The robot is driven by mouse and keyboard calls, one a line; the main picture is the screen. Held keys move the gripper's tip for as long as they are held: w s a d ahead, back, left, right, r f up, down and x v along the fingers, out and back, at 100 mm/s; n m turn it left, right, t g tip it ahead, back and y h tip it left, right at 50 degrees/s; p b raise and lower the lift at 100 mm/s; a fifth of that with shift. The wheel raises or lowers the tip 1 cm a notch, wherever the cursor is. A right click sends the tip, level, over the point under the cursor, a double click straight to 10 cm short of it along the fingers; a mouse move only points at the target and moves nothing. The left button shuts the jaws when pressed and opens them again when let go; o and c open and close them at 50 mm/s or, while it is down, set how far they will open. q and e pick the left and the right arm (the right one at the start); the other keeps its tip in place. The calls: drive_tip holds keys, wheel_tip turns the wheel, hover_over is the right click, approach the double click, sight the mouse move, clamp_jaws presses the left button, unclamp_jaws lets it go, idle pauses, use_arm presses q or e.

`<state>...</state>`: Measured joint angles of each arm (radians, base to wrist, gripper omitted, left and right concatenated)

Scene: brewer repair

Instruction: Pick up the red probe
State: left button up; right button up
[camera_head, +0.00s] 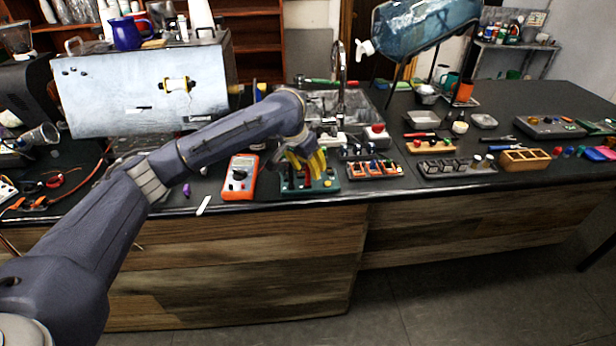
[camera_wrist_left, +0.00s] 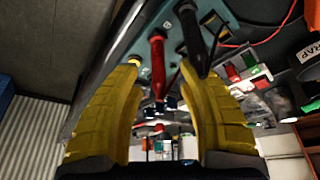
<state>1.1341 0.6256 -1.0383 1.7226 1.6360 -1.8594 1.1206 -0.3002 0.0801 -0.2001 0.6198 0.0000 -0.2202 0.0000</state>
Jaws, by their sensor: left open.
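The red probe (camera_wrist_left: 157,62) stands out from a teal-green board in the left wrist view, between the two yellow fingers of my left gripper (camera_wrist_left: 160,95). The fingers are open, and the probe is nearer the left one without clear contact. A black probe (camera_wrist_left: 192,40) is beside it, close to the right finger. In the head view my left gripper (camera_head: 305,165) reaches down over the green board (camera_head: 326,184), and the fingers partly hide the red probe (camera_head: 306,181). My right gripper is not in view.
An orange multimeter (camera_head: 240,178) lies just left of the board. Racks of small coloured parts (camera_head: 372,170) stand to its right. A large metal brewer housing (camera_head: 140,90) is behind on the left, and a faucet (camera_head: 342,75) behind. The counter's front edge is close to the board.

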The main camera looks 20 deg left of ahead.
use_arm(q)
drive_tip(key=shift+x, duration=1.15)
drive_tip(key=shift+c, duration=0.3)
clamp_jaws()
